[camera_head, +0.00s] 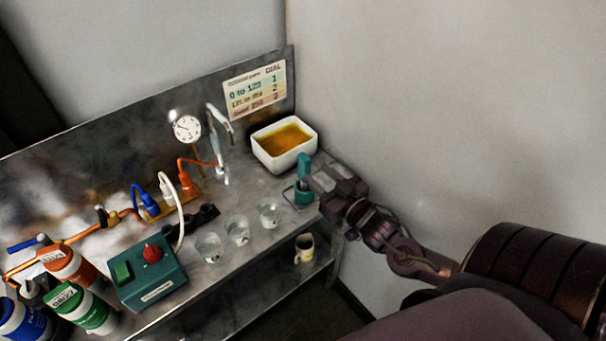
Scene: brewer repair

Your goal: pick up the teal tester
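The teal tester (304,168) stands upright at the right end of the steel bench, its top part showing above my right gripper. Teal also shows below the gripper, and I cannot tell whether this lower part (302,197) is the tester's body or a holder. My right gripper (312,184) comes in from the right and overlaps the tester's middle. Its fingertips are too small and hidden to tell whether they are closed on it. My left gripper is not in view.
A white basin (284,145) with amber liquid stands just behind the tester. Several glasses, one a clear glass (269,215), stand to the left. A teal box with a red knob (148,272) is further left. A mug (304,248) is on the lower shelf.

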